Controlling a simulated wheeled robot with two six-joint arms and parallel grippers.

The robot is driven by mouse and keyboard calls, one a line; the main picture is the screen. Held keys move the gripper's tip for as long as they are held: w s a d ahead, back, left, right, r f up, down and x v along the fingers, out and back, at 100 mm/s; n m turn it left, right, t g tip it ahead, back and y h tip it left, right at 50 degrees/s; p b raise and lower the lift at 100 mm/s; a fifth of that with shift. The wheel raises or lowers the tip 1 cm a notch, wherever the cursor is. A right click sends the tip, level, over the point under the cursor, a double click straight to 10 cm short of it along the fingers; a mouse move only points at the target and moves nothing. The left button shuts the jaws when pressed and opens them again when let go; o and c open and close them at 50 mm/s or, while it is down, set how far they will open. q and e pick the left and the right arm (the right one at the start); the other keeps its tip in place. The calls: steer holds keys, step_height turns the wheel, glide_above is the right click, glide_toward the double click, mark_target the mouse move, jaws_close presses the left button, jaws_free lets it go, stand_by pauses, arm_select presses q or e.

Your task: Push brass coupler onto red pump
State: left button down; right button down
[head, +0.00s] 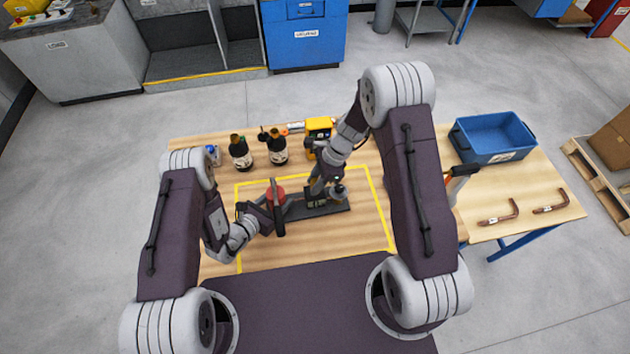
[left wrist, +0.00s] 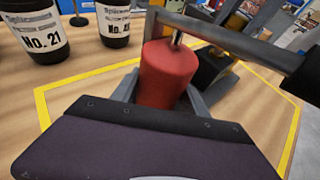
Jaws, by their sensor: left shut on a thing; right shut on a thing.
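The red pump (head: 275,193) is a short red cylinder on the left part of the work area. In the left wrist view it also shows (left wrist: 167,75), with a thin metal rod at its top. My left gripper (head: 272,206) is shut on the red pump, its jaws partly hidden. My right gripper (head: 322,190) is low over the dark base plate (head: 335,211), to the right of the pump. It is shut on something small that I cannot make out. I cannot pick out the brass coupler in either view.
Two dark labelled bottles (head: 240,152) (head: 278,147) and a yellow device (head: 318,130) stand behind the work area. Yellow tape (head: 383,205) borders the work area.

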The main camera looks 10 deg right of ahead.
steer(key=shift+f, duration=0.6)
stand_by(0.3)
steer(key=c, duration=1)
jaws_free()
steer(key=shift+c, duration=0.2)
steer(key=shift+r, duration=0.1)
steer(key=v, duration=1.2)
arm_select(q)
steer(key=c, duration=0.5)
jaws_free()
